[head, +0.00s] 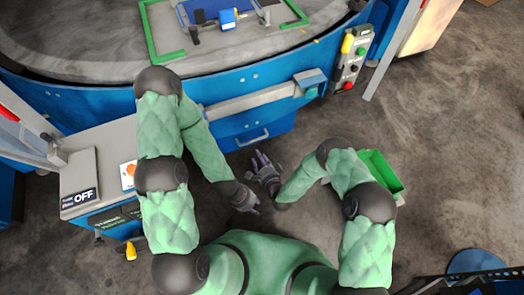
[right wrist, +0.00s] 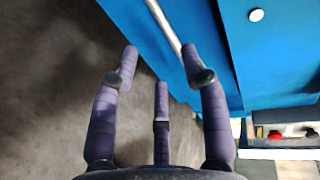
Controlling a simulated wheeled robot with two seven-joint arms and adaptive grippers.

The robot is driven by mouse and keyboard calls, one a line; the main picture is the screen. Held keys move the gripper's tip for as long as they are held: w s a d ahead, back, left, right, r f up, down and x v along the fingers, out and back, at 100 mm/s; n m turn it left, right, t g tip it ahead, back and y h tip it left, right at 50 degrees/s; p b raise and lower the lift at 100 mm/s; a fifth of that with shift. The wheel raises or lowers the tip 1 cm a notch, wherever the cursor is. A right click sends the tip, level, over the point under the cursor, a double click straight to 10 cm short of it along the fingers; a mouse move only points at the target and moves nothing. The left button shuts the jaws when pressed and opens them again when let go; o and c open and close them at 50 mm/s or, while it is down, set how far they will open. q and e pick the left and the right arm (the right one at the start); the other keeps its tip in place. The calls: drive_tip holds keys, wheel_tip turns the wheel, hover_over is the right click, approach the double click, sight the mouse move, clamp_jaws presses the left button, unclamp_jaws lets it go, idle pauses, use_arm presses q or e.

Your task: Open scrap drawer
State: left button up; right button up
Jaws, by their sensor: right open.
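The scrap drawer (head: 268,128) is a blue box front with a pale bar handle (head: 253,137), low on the side of the round blue machine. How far out it stands, I cannot tell. In the right wrist view the handle (right wrist: 168,28) runs slantwise along the blue front (right wrist: 208,45). My right gripper (head: 262,163) is open and empty, in front of the drawer and just below the handle in the head view. Its purple fingers (right wrist: 160,68) point toward the handle, which is not between them. My left gripper (head: 247,204) hangs lower, near my body; its fingers are too small to judge.
A green bin (head: 381,170) stands on the floor right of my right forearm. A control box (head: 352,58) with buttons is on the machine's right. A grey cabinet top (head: 76,182) with an OFF sign is at left. Floor between my grippers and the drawer looks clear.

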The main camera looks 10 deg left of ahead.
drive_tip(key=shift+r+b+x, duration=0.15)
drive_tip(key=shift+b+x, duration=0.9)
drive_tip(key=shift+x, duration=1.6)
drive_tip(key=shift+r+b+x, duration=0.15)
drive_tip(key=shift+b+x, duration=0.9)
drive_tip(key=shift+x, duration=1.65)
drive_tip(key=shift+c, duration=0.3)
clamp_jaws()
